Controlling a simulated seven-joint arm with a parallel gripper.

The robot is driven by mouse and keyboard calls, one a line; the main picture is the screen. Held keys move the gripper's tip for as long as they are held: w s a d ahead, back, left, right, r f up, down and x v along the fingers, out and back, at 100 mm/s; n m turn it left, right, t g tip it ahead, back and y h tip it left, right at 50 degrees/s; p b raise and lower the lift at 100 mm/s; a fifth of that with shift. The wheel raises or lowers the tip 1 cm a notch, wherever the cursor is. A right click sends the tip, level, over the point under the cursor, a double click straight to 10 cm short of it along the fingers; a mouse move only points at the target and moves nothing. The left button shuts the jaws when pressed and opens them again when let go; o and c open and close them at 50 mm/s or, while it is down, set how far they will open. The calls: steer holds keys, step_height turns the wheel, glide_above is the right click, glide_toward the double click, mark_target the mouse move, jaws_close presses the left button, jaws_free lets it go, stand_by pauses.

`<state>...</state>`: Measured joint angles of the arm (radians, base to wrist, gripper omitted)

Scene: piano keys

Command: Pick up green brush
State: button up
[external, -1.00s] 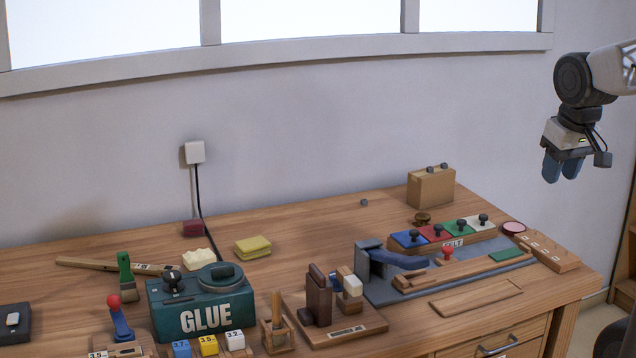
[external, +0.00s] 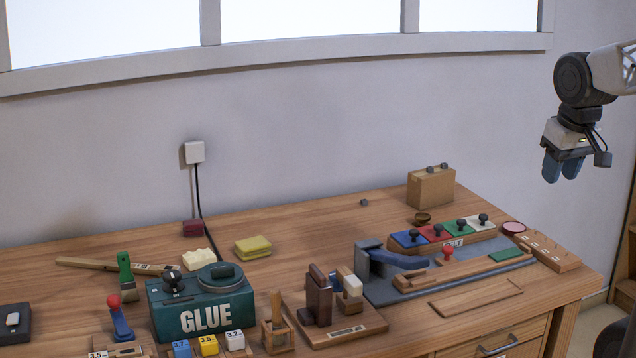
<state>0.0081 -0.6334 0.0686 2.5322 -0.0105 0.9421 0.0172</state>
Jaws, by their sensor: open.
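A green brush (external: 125,276) stands upright on the left part of the workbench, just left of the teal glue box (external: 205,311).
A wooden stick (external: 85,263) lies behind the brush, and a red-knobbed blue tool (external: 120,322) stands in front. Yellow sponges (external: 253,247), a wooden block stand (external: 345,328) and a felt station (external: 440,240) occupy the bench.

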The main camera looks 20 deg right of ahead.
steer(key=shift+o, duration=0.6)
steer(key=w+a+f+m+g+y, duration=0.25)
steer(key=w+a+m+y, duration=0.6)
steer(key=w+a, duration=2.2)
steer(key=w+a+f+m+y, duration=0.1)
steer(key=w+a+f+m, duration=0.2)
steer(key=a+f, duration=0.3)
steer(key=w+a+f+m+y, duration=0.2)
steer(key=a+f, duration=0.5)
steer(key=a, duration=1)
steer(key=w+a+f+m+y, duration=0.2)
steer(key=w+a+f+m, duration=0.2)
steer(key=a, duration=0.8)
step_height(320, 180, down, 3)
steer(key=shift+w+r, duration=0.1)
steer(key=shift+w, duration=0.9)
steer(key=shift+a, duration=0.15)
